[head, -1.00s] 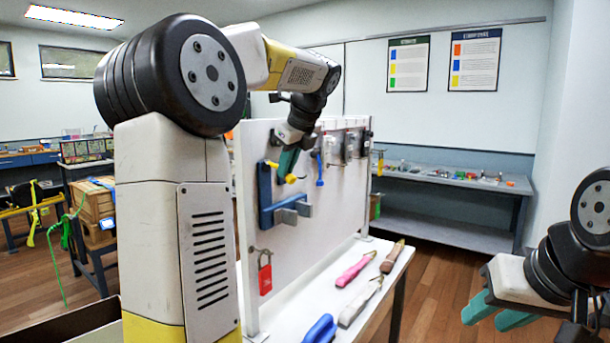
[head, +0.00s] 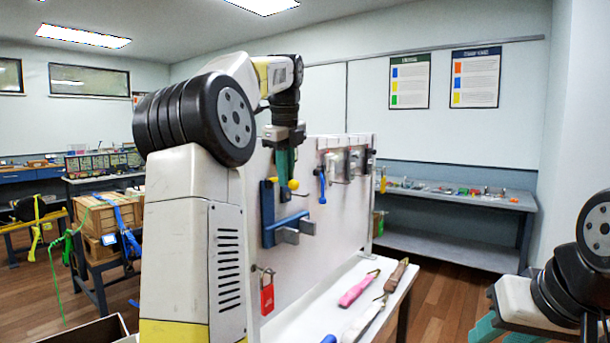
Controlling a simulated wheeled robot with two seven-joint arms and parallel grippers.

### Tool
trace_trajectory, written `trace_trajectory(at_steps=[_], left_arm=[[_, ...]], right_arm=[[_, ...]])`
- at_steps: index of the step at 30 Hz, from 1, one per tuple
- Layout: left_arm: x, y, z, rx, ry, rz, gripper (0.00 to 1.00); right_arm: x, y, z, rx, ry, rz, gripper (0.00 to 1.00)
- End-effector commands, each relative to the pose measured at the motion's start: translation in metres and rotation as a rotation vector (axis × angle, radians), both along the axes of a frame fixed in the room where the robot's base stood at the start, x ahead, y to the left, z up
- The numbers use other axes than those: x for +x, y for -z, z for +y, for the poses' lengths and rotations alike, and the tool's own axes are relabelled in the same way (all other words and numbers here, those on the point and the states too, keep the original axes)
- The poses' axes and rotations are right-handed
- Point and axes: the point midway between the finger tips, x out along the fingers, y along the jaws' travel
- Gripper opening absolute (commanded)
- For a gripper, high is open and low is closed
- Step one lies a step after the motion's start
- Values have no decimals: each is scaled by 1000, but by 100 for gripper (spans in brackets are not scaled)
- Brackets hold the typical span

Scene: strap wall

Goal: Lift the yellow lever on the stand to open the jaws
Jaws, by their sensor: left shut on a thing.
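The blue stand (head: 268,217) is fixed on the left part of the white panel, with grey jaws (head: 292,235) sticking out at its lower end. A gap between the jaws is hard to judge from here. The yellow lever (head: 293,184) shows as a round yellow end beside my fingertips near the stand's top. My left gripper (head: 284,190) points down with teal fingers, shut on the lever; the fingers hide the rest of it. My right gripper (head: 506,335) is at the bottom right, away from the panel, its teal fingers apart and cut by the frame edge.
A red padlock (head: 267,292) hangs low on the panel. A blue hook-like tool (head: 321,186) and several grey fittings hang to the right. Pink-handled (head: 358,290) and brown-handled (head: 395,275) tools lie on the white ledge. A shelf bench (head: 455,200) stands behind.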

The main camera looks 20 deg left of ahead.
Motion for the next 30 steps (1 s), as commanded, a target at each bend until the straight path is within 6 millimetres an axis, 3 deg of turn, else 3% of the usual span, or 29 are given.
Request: trace_trajectory(at_steps=[5, 6, 9, 20, 30], left_arm=[[1, 0, 0, 0, -1, -2, 0], [1, 0, 0, 0, -1, -2, 18], [0, 0, 0, 0, -1, -1, 32], [-1, -5, -1, 1, 0, -1, 32], [-12, -55, -5, 0, 0, -3, 32]], right_arm=[[0, 0, 0, 0, 0, 0, 36], [0, 0, 0, 0, 0, 0, 36], [0, 0, 0, 0, 0, 0, 36], [0, 0, 0, 0, 0, 0, 36], [0, 0, 0, 0, 0, 0, 36]])
